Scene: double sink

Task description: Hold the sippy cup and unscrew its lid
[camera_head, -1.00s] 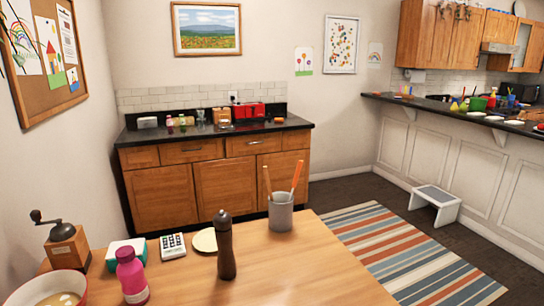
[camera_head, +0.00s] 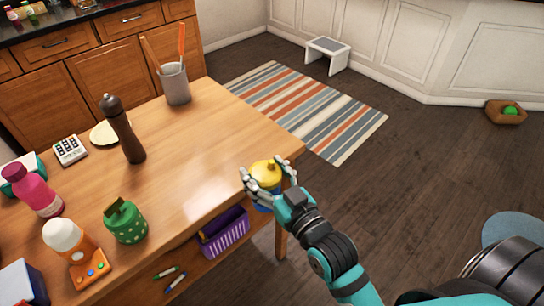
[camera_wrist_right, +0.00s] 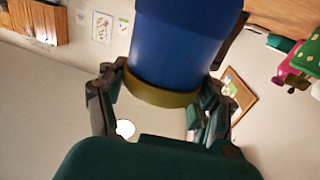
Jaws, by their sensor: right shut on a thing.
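The sippy cup has a yellow lid (camera_head: 266,171) with a small raised spout on top and a blue body (camera_wrist_right: 183,45). In the head view it is just off the table's right edge, roughly upright, with only a little blue showing. My right gripper (camera_head: 268,184) is shut on the sippy cup, its fingers wrapped around it near the lid. In the right wrist view the fingers sit on either side of the yellow lid rim (camera_wrist_right: 160,93). My left gripper is not in view.
A purple basket (camera_head: 225,233) sits on the shelf below. The table's middle is clear.

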